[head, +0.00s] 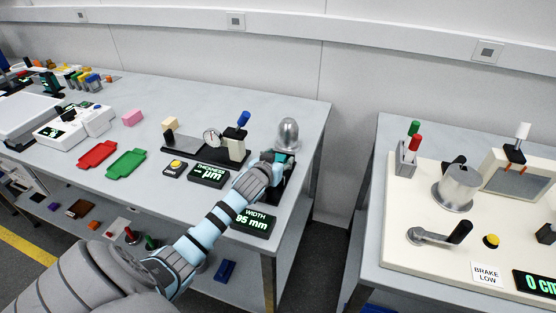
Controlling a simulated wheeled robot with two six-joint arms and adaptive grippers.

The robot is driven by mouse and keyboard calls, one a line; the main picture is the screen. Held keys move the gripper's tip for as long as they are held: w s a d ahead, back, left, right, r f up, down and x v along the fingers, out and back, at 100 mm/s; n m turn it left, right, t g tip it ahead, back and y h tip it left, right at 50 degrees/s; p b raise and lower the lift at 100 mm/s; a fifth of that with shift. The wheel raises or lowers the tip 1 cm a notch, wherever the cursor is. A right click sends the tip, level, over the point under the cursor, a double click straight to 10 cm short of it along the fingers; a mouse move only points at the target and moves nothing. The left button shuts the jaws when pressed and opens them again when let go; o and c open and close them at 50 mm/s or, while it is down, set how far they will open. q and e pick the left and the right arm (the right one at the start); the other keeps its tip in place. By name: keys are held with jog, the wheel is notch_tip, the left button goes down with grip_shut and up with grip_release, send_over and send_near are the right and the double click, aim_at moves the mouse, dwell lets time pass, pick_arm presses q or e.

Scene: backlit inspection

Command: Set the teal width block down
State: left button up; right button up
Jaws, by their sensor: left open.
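My left arm reaches across the front of the left table, and my left gripper (280,163) is at the table's right end, just in front of a silver dome-topped object. The gripper is open, but its fingers are small and partly hidden by my own wrist. A small teal patch, likely the teal width block (283,157), shows at the fingertips; I cannot tell whether it touches them or what it rests on. A dark device lies under the gripper. The width display (254,222) reads 95 mm. My right gripper is not in view.
The silver dome (288,134) stands close behind the gripper. A thickness display (208,175), dial gauge (211,138) and blue-topped lever (242,119) stand to its left. Red (98,154) and green (126,163) trays lie farther left. A gap separates the right table (370,230).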

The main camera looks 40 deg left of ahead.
pick_arm(q)
jog(key=shift+s+r, duration=0.1)
jog(key=shift+r, duration=0.1)
jog(key=p+v, duration=0.2)
jog(key=v, duration=1)
jog(key=shift+p, duration=0.4)
jog(key=shift+d+f, duration=0.1)
jog(key=shift+f, duration=0.05)
